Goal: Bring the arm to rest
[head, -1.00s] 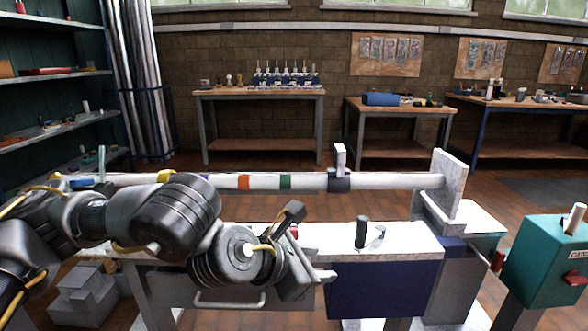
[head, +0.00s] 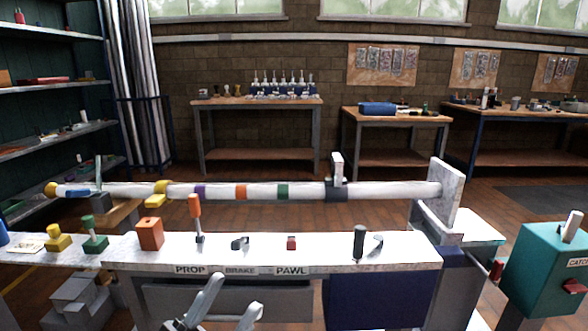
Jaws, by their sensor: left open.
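My left gripper (head: 228,302) shows only at the bottom edge, left of centre. Its two grey fingers are apart with nothing between them, in front of the bench. The rest of my left arm is out of the picture. The white mast (head: 310,190), with several coloured bands, lies level behind the bench top. Its right end meets an upright pale plate (head: 449,193). On the bench, an orange-handled lever (head: 195,207) stands upright near the PROP label. A small dark part (head: 240,242) lies above BRAKE and a red block (head: 291,242) above PAWL. My right gripper is not seen.
The white bench (head: 330,252) also carries an orange block (head: 150,233) and a dark upright handle (head: 359,241). Yellow (head: 58,238) and green (head: 95,238) knobbed pieces sit at left. A teal box (head: 545,262) marked CATCH stands at right.

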